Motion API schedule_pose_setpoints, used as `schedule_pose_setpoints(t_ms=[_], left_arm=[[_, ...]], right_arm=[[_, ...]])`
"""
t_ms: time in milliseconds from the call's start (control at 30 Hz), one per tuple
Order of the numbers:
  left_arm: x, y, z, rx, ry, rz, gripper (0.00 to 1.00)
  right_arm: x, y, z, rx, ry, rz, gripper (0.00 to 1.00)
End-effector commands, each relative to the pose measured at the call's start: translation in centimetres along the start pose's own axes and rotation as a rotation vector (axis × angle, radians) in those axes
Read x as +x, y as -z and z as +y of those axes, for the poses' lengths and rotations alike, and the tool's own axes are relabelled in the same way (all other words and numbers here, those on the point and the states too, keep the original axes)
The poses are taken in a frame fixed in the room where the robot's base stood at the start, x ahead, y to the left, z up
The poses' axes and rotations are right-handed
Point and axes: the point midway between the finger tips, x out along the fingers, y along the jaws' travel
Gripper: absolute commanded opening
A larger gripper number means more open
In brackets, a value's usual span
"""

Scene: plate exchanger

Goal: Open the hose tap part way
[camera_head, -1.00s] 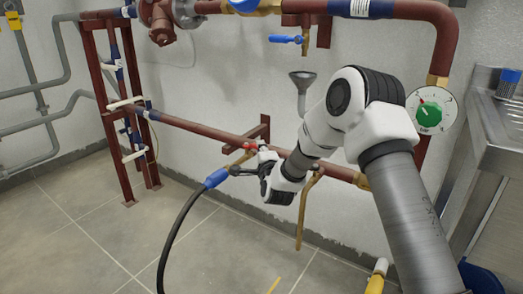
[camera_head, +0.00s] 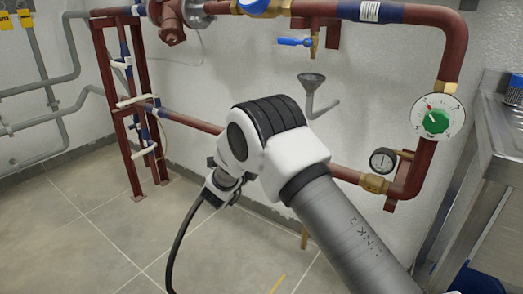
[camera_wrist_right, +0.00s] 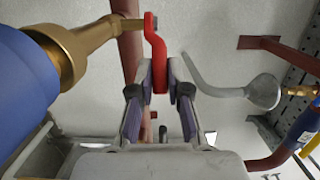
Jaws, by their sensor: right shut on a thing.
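In the right wrist view, my right gripper (camera_wrist_right: 160,76) is shut on the red lever (camera_wrist_right: 154,45) of the hose tap, with a finger on each side of it. The brass tap body (camera_wrist_right: 90,38) is to the left of the lever. In the head view, my right arm hides the tap, the lever and the gripper's fingers. The black hose (camera_head: 178,235) hangs down below the arm. How far the tap is turned cannot be told. My left gripper is not in view.
A red-brown pipe (camera_head: 192,121) runs along the wall behind my arm. A steel sink unit (camera_head: 508,125) stands at the right edge. The floor at left is clear.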

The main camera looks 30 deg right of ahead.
Motion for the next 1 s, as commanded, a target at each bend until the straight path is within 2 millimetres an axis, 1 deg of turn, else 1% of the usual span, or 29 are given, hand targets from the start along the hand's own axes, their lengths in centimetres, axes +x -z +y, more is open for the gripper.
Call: schedule_pose_setpoints(t_ms=[300, 700, 733, 767, 800, 1000], left_arm=[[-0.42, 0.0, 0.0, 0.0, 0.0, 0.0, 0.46], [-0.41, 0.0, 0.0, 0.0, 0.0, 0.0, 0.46], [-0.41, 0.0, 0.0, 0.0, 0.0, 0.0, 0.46], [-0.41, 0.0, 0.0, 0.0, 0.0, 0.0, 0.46], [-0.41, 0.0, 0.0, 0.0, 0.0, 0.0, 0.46], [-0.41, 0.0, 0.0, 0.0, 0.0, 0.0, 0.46]], right_arm=[[-0.32, -0.47, 0.1, -0.001, -0.001, 0.092, 0.0], [-0.33, -0.47, 0.13, -0.001, -0.002, 0.1, 0.0], [-0.33, -0.47, 0.13, -0.001, -0.002, 0.1, 0.23], [-0.33, -0.47, 0.12, -0.001, -0.002, 0.1, 0.34], [-0.32, -0.47, 0.11, -0.001, -0.002, 0.1, 0.42], [-0.31, -0.48, 0.06, 0.0, -0.001, 0.099, 0.42]])
